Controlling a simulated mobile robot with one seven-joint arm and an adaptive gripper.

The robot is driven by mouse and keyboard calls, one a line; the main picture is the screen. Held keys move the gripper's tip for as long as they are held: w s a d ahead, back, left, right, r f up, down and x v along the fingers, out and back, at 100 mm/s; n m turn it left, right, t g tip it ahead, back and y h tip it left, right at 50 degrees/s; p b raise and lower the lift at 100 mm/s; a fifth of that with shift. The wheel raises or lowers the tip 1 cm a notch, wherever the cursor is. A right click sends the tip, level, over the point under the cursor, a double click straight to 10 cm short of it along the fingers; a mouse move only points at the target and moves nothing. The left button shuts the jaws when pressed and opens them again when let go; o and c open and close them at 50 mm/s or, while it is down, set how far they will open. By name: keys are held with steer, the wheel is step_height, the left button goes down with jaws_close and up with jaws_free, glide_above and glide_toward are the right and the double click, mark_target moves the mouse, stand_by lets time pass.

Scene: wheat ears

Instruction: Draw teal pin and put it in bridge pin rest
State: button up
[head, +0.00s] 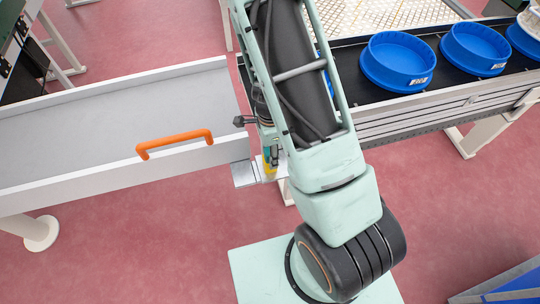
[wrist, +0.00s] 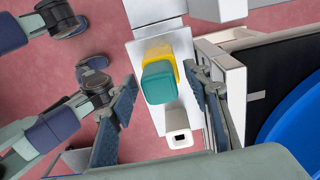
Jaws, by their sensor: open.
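The teal pin (wrist: 159,85) shows its squarish head in the wrist view, in front of a yellow block (wrist: 159,52) on a light grey bracket plate. My gripper (wrist: 161,88) is open, with one dark finger pad left of the teal head and one right of it. Gaps show on both sides of the head. In the head view my arm hides most of this spot; a bit of yellow (head: 268,166) shows beside the arm. A pale square tube with a dark opening (wrist: 179,138) stands on the same plate; I cannot tell whether it is the bridge pin rest.
A grey-white tray bridge (head: 110,120) with an orange handle (head: 174,142) ends left of my arm. A dark conveyor with blue round bowls (head: 397,61) runs at the right. Its frame edge (wrist: 222,85) is close to the right finger. Red floor lies below.

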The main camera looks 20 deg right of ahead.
jaws_close()
steer(key=shift+r, duration=0.1)
step_height(320, 180, up, 18)
steer(key=p, duration=0.5)
stand_by(0.3)
stand_by(0.3)
